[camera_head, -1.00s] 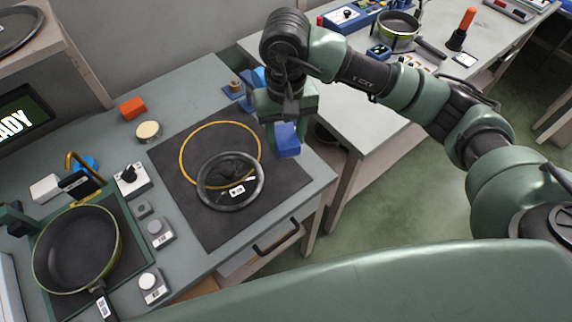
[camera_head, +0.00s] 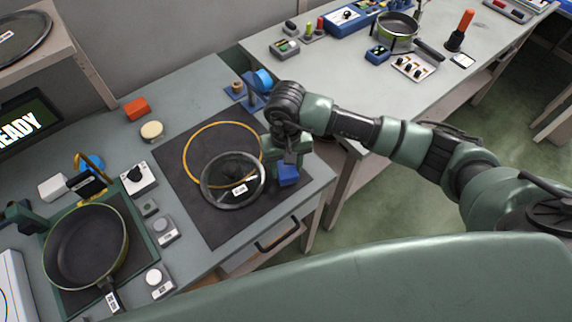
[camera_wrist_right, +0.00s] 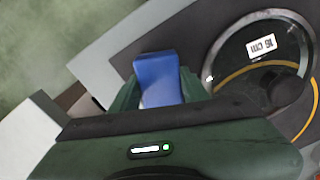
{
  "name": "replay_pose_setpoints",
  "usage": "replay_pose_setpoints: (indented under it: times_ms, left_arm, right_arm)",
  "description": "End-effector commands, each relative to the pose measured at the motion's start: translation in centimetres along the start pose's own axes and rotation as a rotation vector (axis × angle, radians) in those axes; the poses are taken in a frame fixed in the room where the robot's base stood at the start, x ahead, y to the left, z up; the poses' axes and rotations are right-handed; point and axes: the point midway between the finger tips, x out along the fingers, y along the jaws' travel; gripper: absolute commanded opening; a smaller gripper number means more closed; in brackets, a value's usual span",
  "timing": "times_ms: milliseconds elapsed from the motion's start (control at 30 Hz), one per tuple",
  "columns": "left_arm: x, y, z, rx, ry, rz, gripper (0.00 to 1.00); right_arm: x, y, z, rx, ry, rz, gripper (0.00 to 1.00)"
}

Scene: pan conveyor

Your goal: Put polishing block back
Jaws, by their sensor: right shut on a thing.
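A blue block (camera_head: 288,175), the likely polishing block, is held in my right gripper (camera_head: 287,161) over the right edge of the dark mat (camera_head: 222,226). In the right wrist view the block (camera_wrist_right: 157,78) sits between the two green fingers, which are shut on it. I cannot tell whether the block touches the mat. A round glass lid (camera_head: 215,199) lies just left of the gripper, with a white label that reads 16 cm in the wrist view. My left gripper is not in view.
A yellow ring (camera_head: 187,142) lies behind the lid. Blue stands with a blue roll (camera_head: 264,80) are behind my gripper. A frying pan (camera_head: 85,245), switches and an orange block (camera_head: 137,109) are left. A second bench (camera_head: 352,75) stands at back right.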

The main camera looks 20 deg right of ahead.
Motion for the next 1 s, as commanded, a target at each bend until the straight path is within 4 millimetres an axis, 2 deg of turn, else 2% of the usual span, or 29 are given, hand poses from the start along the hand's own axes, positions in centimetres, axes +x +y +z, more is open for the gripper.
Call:
replay_pose_setpoints:
  times_ms: [167,200,267,300,567,700,733,867,1000]
  left_arm:
    - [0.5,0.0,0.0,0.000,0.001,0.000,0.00]
    - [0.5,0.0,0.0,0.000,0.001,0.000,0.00]
    - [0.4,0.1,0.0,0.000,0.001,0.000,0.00]
    - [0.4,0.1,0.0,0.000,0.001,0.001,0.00]
    - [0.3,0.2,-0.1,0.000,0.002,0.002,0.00]
    - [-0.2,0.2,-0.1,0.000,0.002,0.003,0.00]
    - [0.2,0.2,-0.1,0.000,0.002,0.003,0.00]
    - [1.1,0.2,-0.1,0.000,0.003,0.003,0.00]
    - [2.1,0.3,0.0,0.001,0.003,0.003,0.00]
  right_arm:
    - [0.3,0.0,0.0,0.000,0.001,0.000,0.13]
    - [0.3,0.0,0.0,0.000,0.001,0.000,0.48]
    - [0.2,0.0,0.0,0.000,0.000,0.000,0.64]
    - [0.2,0.0,0.0,0.000,0.000,0.000,0.67]
    - [0.2,0.0,0.0,0.000,0.000,0.000,0.67]
    - [-0.4,0.0,0.0,0.000,0.000,-0.001,0.67]
    - [-0.6,0.0,-0.1,0.000,0.004,-0.002,0.67]
    - [-2.8,0.0,-0.2,-0.002,0.007,-0.002,0.67]
    - [-6.0,0.0,-0.2,-0.002,0.008,-0.002,0.67]
